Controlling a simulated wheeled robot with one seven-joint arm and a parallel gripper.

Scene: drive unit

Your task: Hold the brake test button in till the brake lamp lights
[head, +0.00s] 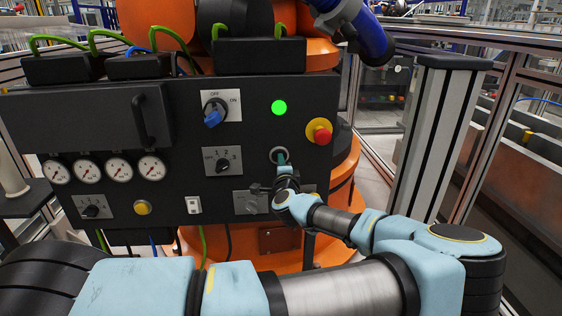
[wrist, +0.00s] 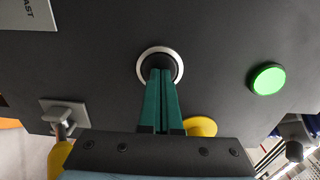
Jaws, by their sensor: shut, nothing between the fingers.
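The button (head: 277,152), black in a silver ring, is on the dark panel's right part. In the wrist view its ring (wrist: 146,54) surrounds my fingertips. My gripper (head: 282,161) is shut and empty. Its two green fingers (wrist: 161,73) lie side by side, with their tips at the button's black centre. They appear to touch it; how far it is pushed in cannot be told. A round green lamp (head: 279,107) above the button is bright and looks lit; it also shows at the right of the wrist view (wrist: 267,79). No label naming either is readable.
A red emergency stop on a yellow collar (head: 319,131) is right of the button. A grey plate (head: 251,203) is below, partly behind my arm. A blue OFF/ON switch (head: 214,111) is higher left. A grey post (head: 437,135) stands right.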

